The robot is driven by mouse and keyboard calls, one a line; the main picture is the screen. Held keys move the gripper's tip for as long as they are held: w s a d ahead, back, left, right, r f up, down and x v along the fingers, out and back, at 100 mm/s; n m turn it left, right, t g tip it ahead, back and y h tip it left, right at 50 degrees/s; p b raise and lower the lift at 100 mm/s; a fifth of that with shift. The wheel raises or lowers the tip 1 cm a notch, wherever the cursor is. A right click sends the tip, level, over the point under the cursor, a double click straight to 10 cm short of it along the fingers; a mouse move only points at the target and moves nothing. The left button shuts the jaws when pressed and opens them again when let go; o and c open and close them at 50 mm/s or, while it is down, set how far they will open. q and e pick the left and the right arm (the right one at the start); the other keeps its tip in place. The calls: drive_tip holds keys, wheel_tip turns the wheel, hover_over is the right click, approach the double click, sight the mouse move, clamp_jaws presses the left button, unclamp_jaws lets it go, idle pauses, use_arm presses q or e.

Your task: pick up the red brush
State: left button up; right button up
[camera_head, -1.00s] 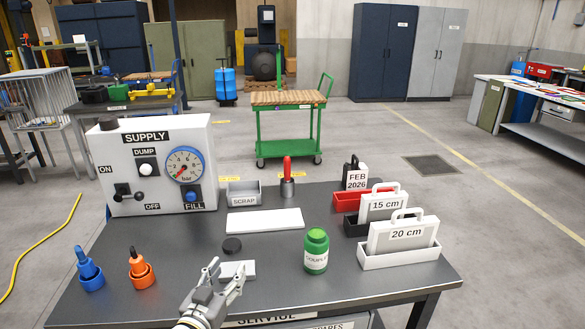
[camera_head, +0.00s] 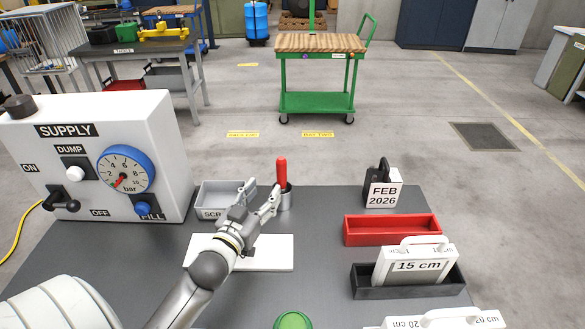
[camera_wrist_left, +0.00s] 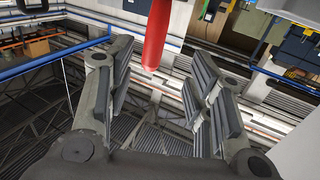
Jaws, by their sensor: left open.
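The red brush (camera_head: 282,172) stands upright in a small grey metal holder (camera_head: 286,198) at the back of the dark table. Only its red handle shows above the holder. My left gripper (camera_head: 261,190) is open just left of and in front of the brush, above the table. In the left wrist view the red handle (camera_wrist_left: 158,35) hangs in from the top edge, between and beyond the fingertips of my open gripper (camera_wrist_left: 160,75). The fingers do not appear closed on it. My right gripper is in neither view.
A grey SCRAP bin (camera_head: 215,196) stands left of the brush, partly behind my gripper. A white plate (camera_head: 265,252) lies under my arm. The SUPPLY box (camera_head: 90,165) stands at left. A red tray (camera_head: 390,231) and a 15 cm block (camera_head: 416,264) are at right.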

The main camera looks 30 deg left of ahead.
sight(279, 173)
use_arm(q)
drive_tip(key=w, duration=0.3)
drive_tip(key=w+p, duration=0.1)
drive_tip(key=w, duration=0.1)
drive_tip(key=shift+w+a+r, duration=0.25)
drive_tip(key=shift+a+r, duration=0.05)
drive_tip(key=shift+a, duration=0.05)
drive_tip(key=w+p, duration=0.1)
drive_tip(key=w, duration=0.3)
drive_tip(key=shift+f, duration=0.1)
drive_tip(key=shift+w, duration=0.25)
drive_tip(key=shift+s, duration=0.1)
drive_tip(key=shift+c, duration=1.7)
clamp_jaws()
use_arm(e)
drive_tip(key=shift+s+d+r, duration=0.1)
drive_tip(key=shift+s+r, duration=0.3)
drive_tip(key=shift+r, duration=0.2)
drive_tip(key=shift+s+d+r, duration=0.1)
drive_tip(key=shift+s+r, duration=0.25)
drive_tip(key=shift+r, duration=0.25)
